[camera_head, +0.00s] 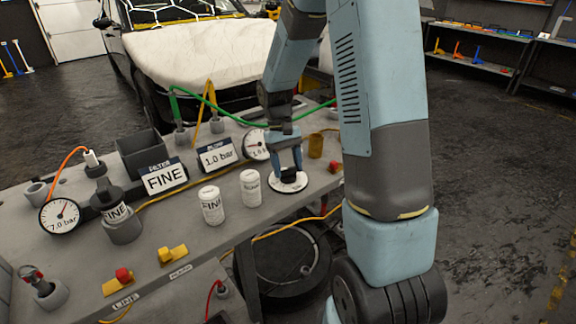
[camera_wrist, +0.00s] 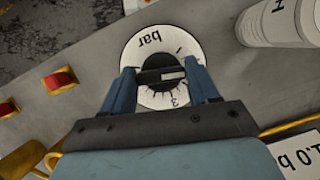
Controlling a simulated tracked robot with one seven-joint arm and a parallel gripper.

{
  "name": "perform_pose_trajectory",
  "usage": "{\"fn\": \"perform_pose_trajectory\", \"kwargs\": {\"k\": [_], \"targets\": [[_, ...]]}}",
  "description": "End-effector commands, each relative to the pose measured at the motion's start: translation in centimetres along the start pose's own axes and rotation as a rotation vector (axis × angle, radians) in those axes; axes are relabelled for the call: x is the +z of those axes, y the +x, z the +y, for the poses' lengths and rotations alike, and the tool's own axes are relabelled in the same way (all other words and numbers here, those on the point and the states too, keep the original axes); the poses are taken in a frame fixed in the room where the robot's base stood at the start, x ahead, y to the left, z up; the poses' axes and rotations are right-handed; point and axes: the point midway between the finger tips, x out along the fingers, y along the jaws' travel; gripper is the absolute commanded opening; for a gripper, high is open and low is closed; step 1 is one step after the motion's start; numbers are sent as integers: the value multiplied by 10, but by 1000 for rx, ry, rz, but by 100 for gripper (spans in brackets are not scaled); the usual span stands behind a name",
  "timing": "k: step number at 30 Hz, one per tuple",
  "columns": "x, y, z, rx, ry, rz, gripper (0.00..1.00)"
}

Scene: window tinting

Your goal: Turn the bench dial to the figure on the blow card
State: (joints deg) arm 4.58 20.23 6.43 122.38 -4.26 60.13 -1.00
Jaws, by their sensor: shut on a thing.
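The bench dial (camera_head: 289,184) is a white disc with a black knob, lying on the grey bench near its front edge. In the wrist view the dial (camera_wrist: 146,41) shows "bar", tick marks and a "3". My gripper (camera_head: 289,172) points down over it. In the wrist view my gripper (camera_wrist: 161,77) has its blue fingers on both sides of the black knob (camera_wrist: 157,64), shut on it. A pale bar crosses the knob; the figure it points at is not clear. The blow card (camera_head: 218,154) stands behind the dial and reads "1.0 bar".
Two white canisters (camera_head: 211,205) (camera_head: 251,188) stand left of the dial. A filter card (camera_head: 165,176) reads "FINE". A gauge (camera_head: 256,145) is partly hidden behind my arm. A brass cup (camera_head: 316,145) and red button (camera_head: 335,166) are close right of the dial.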

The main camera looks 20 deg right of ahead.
Motion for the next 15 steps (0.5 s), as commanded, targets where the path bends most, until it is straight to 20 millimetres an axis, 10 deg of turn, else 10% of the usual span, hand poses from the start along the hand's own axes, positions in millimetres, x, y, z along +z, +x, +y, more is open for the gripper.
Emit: {"fn": "perform_pose_trajectory", "kwargs": {"k": [15], "targets": [[-2, -2, 0, 16, -37, 8, 29]]}}
